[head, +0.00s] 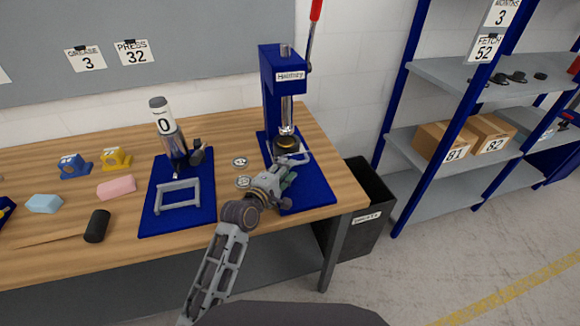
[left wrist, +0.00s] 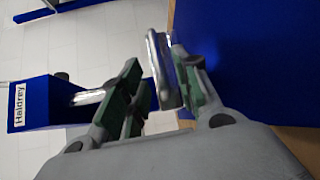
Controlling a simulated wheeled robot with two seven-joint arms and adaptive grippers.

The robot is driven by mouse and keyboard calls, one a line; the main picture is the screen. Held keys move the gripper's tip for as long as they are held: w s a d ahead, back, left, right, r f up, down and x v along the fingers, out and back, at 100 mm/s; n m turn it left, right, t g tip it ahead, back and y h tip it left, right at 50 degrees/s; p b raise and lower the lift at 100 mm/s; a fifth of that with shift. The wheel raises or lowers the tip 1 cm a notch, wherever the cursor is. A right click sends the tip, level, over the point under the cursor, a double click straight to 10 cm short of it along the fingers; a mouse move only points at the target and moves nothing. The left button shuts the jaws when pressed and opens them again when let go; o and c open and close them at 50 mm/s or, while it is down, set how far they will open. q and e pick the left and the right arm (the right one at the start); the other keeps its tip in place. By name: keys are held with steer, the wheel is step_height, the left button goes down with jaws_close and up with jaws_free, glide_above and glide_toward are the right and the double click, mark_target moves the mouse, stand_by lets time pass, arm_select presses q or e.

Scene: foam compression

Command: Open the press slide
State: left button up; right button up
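The blue press (head: 280,72), labelled Haldrey, stands upright on its blue base at the right end of the bench. Its lever with a red grip points up. A metal column comes down to a dark round part (head: 286,143) above the base. My left gripper (head: 291,176) is low in front of the press, over its base. In the left wrist view its green-padded fingers (left wrist: 160,88) are apart. A shiny metal bar (left wrist: 163,70) lies between them, closer to the right-hand finger; whether it touches is unclear. The press head (left wrist: 38,103) shows at left. My right gripper is not seen.
A second device marked 0 (head: 163,122) stands left on a blue plate with a grey frame. Foam blocks (head: 116,187), small blue and yellow parts and a black cylinder (head: 97,226) lie farther left. A dark bin (head: 365,221) and shelves stand right.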

mark_target(288, 151)
arm_select(q)
steer(key=shift+w+d+f, duration=0.1)
steer(key=shift+w+d, duration=0.25)
steer(key=shift+w, duration=0.3)
steer(key=shift+w+d+f, duration=0.1)
steer(key=shift+w+d, duration=0.15)
steer(key=shift+w, duration=0.3)
jaws_close()
